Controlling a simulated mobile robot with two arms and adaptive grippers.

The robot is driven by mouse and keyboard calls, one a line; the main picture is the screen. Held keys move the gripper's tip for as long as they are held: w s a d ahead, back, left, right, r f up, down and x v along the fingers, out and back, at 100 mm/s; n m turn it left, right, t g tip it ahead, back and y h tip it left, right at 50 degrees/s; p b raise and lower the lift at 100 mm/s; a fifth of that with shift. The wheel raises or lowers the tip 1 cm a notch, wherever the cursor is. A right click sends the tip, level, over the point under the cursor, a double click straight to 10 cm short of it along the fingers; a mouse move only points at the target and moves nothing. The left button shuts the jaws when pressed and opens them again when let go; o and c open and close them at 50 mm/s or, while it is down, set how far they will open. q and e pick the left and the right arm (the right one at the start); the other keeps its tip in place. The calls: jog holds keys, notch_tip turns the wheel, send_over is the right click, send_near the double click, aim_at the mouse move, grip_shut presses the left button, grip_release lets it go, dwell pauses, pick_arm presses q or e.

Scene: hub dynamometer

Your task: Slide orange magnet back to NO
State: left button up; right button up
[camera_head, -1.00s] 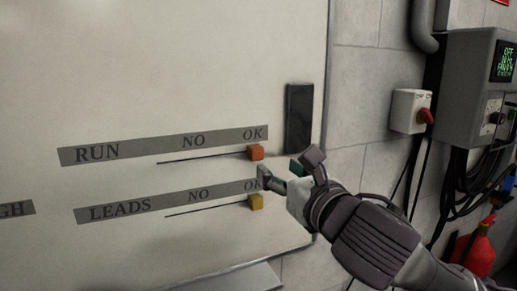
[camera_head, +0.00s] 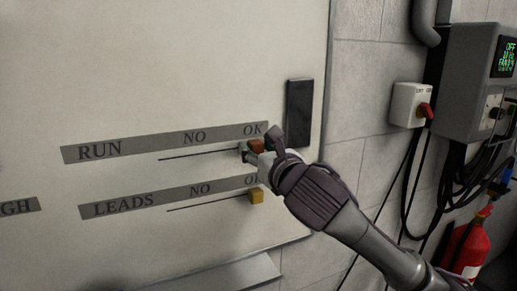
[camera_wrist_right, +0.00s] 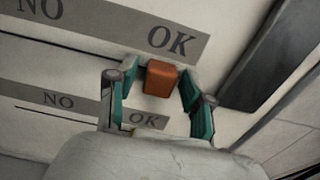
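The orange magnet (camera_head: 256,146) sits at the OK end of the slider line in the RUN row of the whiteboard (camera_head: 190,60). My right gripper (camera_head: 261,148) is at the magnet, with one finger to each side, and partly covers it. In the right wrist view the magnet (camera_wrist_right: 161,78) stands between the open fingers (camera_wrist_right: 158,82), with small gaps seeming to show beside it. The NO label (camera_head: 194,138) is left of the magnet, above the line. My left gripper is not in view.
A dark block (camera_head: 299,112) is on the board to the right. The RUN line left of the magnet is clear. A switch box (camera_head: 410,107) is on the wall.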

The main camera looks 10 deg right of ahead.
aim_at(193, 153)
grip_shut()
jog(key=shift+a, duration=0.2)
jog(key=a+p, duration=0.1)
jog(key=a, duration=0.3)
jog(key=s+a+p, duration=0.1)
jog(key=a, duration=0.3)
jog(key=s+a+p, duration=0.1)
jog(key=a+p, duration=0.1)
jog(key=a, duration=0.2)
jog(key=shift+s+a, duration=0.1)
jog(key=shift+s, duration=0.15)
jog(key=shift+c, duration=1)
grip_release()
jog(key=o, duration=0.5)
jog(key=shift+a, duration=0.15)
jog(key=shift+c, duration=0.2)
